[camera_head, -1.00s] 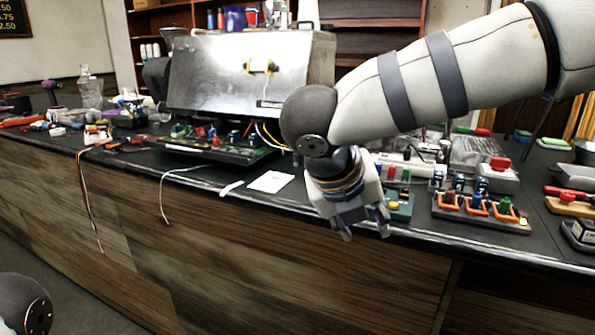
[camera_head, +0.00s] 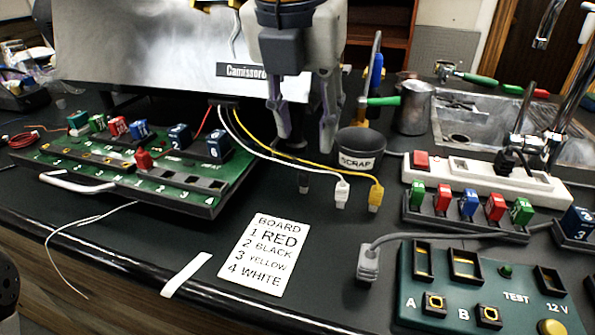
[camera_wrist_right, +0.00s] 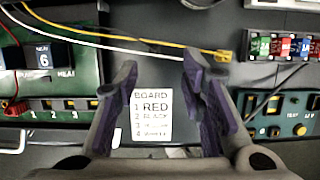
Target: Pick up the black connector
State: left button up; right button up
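The right wrist view also shows the open fingers (camera_wrist_right: 160,70); I cannot make out the black connector there. The white connector (camera_head: 342,194) and yellow connector (camera_head: 375,197) lie to the right on their wires. A red connector (camera_head: 143,159) sits at the green board (camera_head: 120,181). My left gripper is out of view.
The scrap cup (camera_head: 359,150) stands close right of the gripper. A card listing board colours (camera_head: 262,252) lies in front. A power strip (camera_head: 487,181), a fuse rack (camera_head: 465,222) and a green test box (camera_head: 480,275) fill the right.

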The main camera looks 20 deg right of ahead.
aim_at(304, 171)
jog(key=x, duration=0.3)
jog(key=shift+f, duration=0.15)
jog(key=x, duration=0.1)
jog(key=b+x, duration=0.1)
jog(key=x, duration=0.1)
jog(key=a+x, duration=0.1)
jog(key=x, duration=0.1)
jog(key=shift+f, duration=0.2)
jog(key=shift+w+d+f, duration=0.1)
jog(key=shift+w+f, duration=0.05)
jog(key=shift+c, duration=0.8)
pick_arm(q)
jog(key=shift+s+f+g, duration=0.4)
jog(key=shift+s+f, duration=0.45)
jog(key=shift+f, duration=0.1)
pick_arm(e)
grip_shut()
